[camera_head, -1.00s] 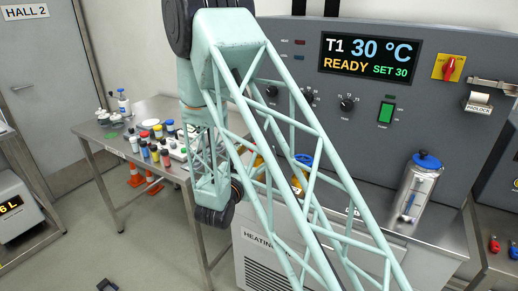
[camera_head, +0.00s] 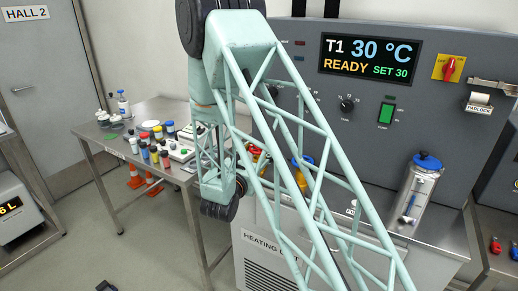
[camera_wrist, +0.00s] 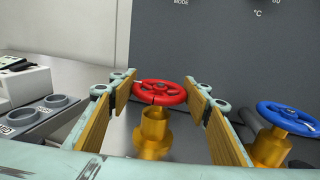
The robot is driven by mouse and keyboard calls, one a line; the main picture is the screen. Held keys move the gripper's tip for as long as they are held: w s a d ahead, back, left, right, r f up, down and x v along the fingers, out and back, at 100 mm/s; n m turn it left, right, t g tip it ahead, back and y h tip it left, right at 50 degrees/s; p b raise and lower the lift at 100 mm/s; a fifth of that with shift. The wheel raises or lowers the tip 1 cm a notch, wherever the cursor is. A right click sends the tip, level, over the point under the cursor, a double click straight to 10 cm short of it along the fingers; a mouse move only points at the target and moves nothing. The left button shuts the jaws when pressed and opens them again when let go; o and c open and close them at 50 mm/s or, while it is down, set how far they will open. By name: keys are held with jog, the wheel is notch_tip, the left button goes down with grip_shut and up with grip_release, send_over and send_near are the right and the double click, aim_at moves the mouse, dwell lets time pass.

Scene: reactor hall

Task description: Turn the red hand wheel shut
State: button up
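The red hand wheel (camera_wrist: 160,92) sits on a brass valve body (camera_wrist: 153,132) in the middle of the wrist view. My gripper (camera_wrist: 160,85) is open, with one padded finger on each side of the wheel. The wheel's rim shows near both fingertips; I cannot tell whether it touches them. In the head view only a bit of the red wheel (camera_head: 254,153) shows behind my arm's lattice, and my gripper is hidden there.
A blue hand wheel (camera_wrist: 289,117) on a second brass valve stands right of my right finger. A grey cup holder block (camera_wrist: 45,115) lies to the left. The heating unit's panel (camera_head: 440,130) rises behind. A clear cylinder with a blue cap (camera_head: 415,195) stands farther right.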

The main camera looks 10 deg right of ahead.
jog(key=shift+m+g+h+p, duration=0.35)
jog(key=shift+m+g+h, duration=0.3)
jog(key=shift+h, duration=0.25)
jog(key=shift+c, duration=0.2)
jog(key=shift+m+g+h+p, duration=1.25)
jog(key=shift+m+g+h, duration=1.05)
jog(key=shift+g, duration=0.45)
jog(key=shift+s+d+m+g+h+p, duration=0.1)
jog(key=shift+m+g+h+p, duration=0.5)
jog(key=shift+m+g, duration=0.95)
jog(key=shift+s+m+g+h+p, duration=0.1)
jog(key=shift+m+g+h+p, duration=0.55)
jog(key=shift+g, duration=1.4)
jog(key=shift+m+g+y+p, duration=0.25)
jog(key=shift+m+g+p, duration=0.05)
jog(key=shift+m, duration=0.15)
jog(key=shift+r+m+g+p, duration=0.1)
jog(key=shift+m+g+p, duration=1.1)
jog(key=shift+g+p, duration=0.95)
jog(key=shift+m+g+y+p, duration=0.5)
jog(key=shift+m+g+p, duration=0.65)
jog(key=shift+p, duration=2.25)
jog(key=o, duration=0.9)
